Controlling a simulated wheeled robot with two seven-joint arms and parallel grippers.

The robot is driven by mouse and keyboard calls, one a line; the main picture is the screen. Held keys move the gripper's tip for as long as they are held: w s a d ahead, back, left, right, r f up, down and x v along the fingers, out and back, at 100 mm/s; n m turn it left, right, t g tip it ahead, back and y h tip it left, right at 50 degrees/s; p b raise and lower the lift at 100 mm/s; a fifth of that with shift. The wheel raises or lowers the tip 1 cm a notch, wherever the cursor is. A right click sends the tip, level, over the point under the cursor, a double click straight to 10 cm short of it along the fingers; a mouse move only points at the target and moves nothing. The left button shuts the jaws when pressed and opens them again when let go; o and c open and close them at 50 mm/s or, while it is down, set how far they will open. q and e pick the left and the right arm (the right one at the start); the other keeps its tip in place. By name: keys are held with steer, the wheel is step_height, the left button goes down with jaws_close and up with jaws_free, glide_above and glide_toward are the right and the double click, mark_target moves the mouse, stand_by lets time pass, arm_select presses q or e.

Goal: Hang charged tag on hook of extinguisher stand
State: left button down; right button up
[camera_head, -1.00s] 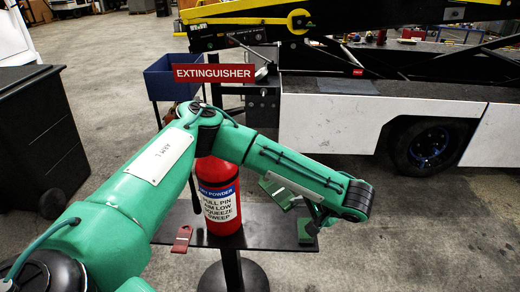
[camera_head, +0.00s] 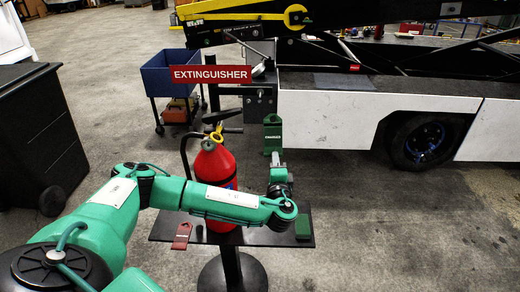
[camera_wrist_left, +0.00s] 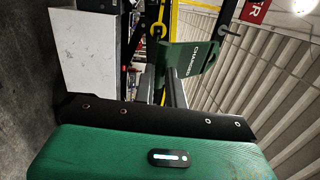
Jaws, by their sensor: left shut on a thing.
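My left gripper (camera_head: 273,161) is shut on the green charged tag (camera_head: 272,135) and holds it up to the right of the extinguisher. In the left wrist view, the tag (camera_wrist_left: 196,60) stands between the two fingers (camera_wrist_left: 163,88), its lettering showing sideways. The red extinguisher (camera_head: 214,165) stands upright on the shelf of the black extinguisher stand (camera_head: 265,238), partly hidden by my forearm. The red EXTINGUISHER sign (camera_head: 211,75) is above, left of the tag. I cannot make out the hook clearly. My right gripper is not in view.
A red tag (camera_head: 181,236) lies on the shelf's left end and a green block (camera_head: 303,226) on its right end. A blue cart (camera_head: 172,78) and the white belt loader (camera_head: 330,120) are behind. A dark bin (camera_head: 38,135) stands left. Floor is clear at right.

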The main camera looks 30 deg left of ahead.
arm_select(q)
steer(key=s+a+r+m+t, duration=0.1)
steer(key=s+a+r+t, duration=0.1)
steer(key=a+r+t, duration=0.15)
steer(key=w+a+b, duration=0.3)
steer(key=w+a, duration=0.2)
steer(key=w, duration=0.2)
steer(key=shift+w+a+f, duration=0.2)
steer(key=shift+w+f, duration=0.05)
steer(key=shift+f, duration=0.05)
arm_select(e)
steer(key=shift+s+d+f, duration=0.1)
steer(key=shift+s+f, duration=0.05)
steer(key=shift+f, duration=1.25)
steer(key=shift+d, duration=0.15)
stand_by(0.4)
arm_select(q)
steer(key=c, duration=1.4)
jaws_free()
steer(key=shift+o, duration=0.2)
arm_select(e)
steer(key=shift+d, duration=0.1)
